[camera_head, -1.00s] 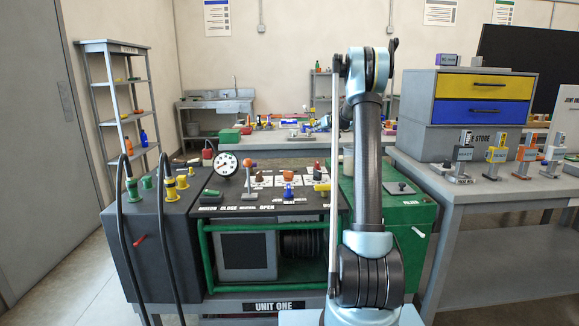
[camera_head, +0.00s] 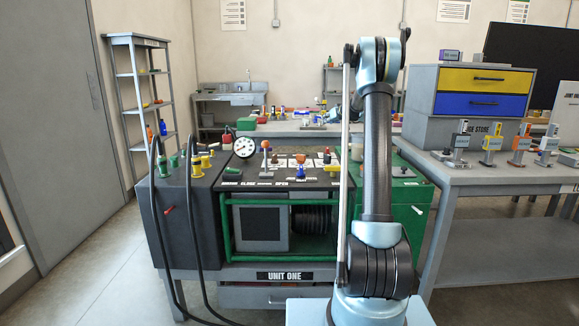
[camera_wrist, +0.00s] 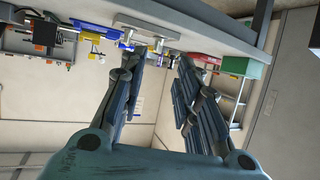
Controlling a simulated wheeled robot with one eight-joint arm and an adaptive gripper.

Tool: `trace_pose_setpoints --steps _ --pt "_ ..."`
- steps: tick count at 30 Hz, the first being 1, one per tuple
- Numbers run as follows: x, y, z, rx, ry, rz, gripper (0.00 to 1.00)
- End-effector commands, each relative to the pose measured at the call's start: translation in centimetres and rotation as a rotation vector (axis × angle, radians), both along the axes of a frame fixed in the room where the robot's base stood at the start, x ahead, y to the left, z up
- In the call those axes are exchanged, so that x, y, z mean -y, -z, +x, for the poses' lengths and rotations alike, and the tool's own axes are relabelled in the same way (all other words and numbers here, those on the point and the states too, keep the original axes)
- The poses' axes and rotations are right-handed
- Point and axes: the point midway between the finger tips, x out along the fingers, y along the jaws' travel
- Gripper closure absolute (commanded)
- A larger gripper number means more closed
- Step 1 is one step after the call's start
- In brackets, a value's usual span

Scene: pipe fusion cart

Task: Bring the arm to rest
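My arm (camera_head: 378,150) stands upright in the head view, in front of the right part of the pipe fusion cart (camera_head: 180,225). Its upper end bends away from the camera, and my gripper is hidden there. In the wrist view my gripper (camera_wrist: 160,66) has its two dark fingers spread apart with nothing between them. That view appears upside down. The fingers point toward the wall and a grey bench edge, and no contact shows.
A grey bench (camera_head: 500,180) with a yellow and blue drawer unit (camera_head: 480,92) stands right of the cart. Two black hoses (camera_head: 193,230) loop down its left front. A shelf rack (camera_head: 135,95) stands back left. Floor (camera_head: 90,285) is clear at left.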

Motion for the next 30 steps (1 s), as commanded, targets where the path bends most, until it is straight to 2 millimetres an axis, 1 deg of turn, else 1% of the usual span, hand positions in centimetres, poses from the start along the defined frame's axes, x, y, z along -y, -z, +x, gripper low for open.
trace_pose_setpoints --steps 1,5,10,14,17,21,26,30 --pt "0.6 -0.3 -0.6 -0.004 0.007 0.0 0.7" --pt "0.7 -0.8 -1.9 -0.018 0.01 0.0 0.7" --pt "0.1 -1.6 -4.1 -0.043 0.012 0.001 0.7" --pt "-0.6 -2.5 -6.9 -0.071 0.014 0.0 0.7" --pt "-1.4 -3.1 -9.9 -0.102 0.017 -0.002 0.7" --pt "-2.4 -3.8 -14.3 -0.146 0.024 -0.005 0.7" --pt "-3.3 -4.1 -19.5 -0.197 0.039 -0.01 0.7" --pt "-3.9 -4.1 -24.1 -0.24 0.055 -0.015 0.7"
